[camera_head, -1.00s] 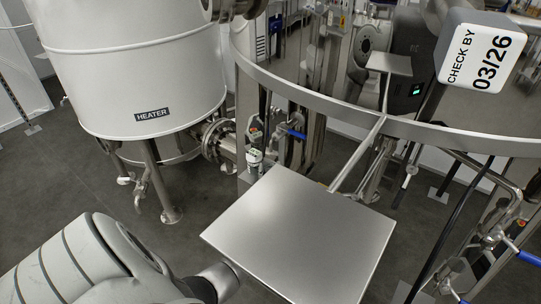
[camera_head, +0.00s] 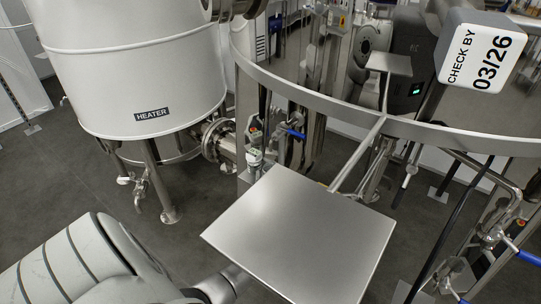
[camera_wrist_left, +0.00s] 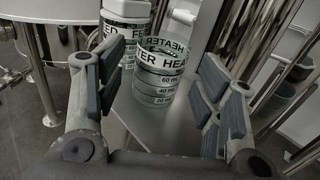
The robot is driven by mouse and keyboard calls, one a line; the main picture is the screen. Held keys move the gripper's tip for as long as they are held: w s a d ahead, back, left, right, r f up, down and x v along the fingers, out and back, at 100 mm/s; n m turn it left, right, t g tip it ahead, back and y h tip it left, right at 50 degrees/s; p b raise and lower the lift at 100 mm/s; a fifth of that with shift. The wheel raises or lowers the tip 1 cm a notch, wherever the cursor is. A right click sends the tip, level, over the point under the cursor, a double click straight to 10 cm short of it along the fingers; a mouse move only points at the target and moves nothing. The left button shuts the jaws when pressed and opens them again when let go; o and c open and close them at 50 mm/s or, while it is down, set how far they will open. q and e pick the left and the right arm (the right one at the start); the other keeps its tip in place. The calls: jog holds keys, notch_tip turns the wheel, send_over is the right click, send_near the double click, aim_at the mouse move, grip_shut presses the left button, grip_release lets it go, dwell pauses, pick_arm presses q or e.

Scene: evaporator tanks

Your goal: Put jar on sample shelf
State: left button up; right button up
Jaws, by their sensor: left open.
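In the left wrist view a clear jar (camera_wrist_left: 160,82) with a FEED HEATER label and 20, 40 and 60 ml marks stands upright on a grey metal surface (camera_wrist_left: 135,115). A second labelled jar (camera_wrist_left: 124,32) with a pale lid stands behind it to the left. My left gripper (camera_wrist_left: 163,85) is open, its fingers at either side of the nearer jar in the picture; I see no clear contact. In the head view my left arm runs under a flat metal plate (camera_head: 302,235), which hides the gripper. My right gripper is not in view.
The top of the plate is bare. A white HEATER tank (camera_head: 140,75) stands at left, with pipes below. A large curved metal rim (camera_head: 300,95) crosses behind the plate. Blue-handled valves (camera_head: 528,257) stick out at right. Metal posts (camera_wrist_left: 255,30) rise close behind the jars.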

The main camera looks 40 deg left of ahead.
pick_arm(q)
jog(key=v, duration=0.9)
jog(key=s+d+f+n+g+h, duration=0.25)
jog(key=s+f, duration=0.25)
jog(key=f, duration=0.5)
jog(key=s+d+f+n+g+h, duration=0.1)
jog(key=s+d+f+n+h, duration=0.2)
jog(key=f, duration=0.7)
jog(key=s+d+f+n+g+h, duration=0.1)
jog(key=s+f+n+g+h, duration=0.15)
jog(key=s+f, duration=0.55)
jog(key=s+d+f+n+g+h, duration=0.1)
jog(key=s+d+f+n+h, duration=0.1)
jog(key=s+f+n, duration=0.3)
jog(key=s+d+f+n+g+h, duration=0.2)
jog(key=s+d+f+n, duration=0.2)
jog(key=s, duration=0.8)
jog(key=s+d+f+n+g+h, duration=0.1)
jog(key=s+d+f+n+h, duration=0.1)
jog(key=s+f+n, duration=0.4)
jog(key=s+d+f, duration=0.1)
jog(key=s, duration=0.2)
jog(key=shift+d+b, duration=0.3)
jog(key=shift+d, duration=0.05)
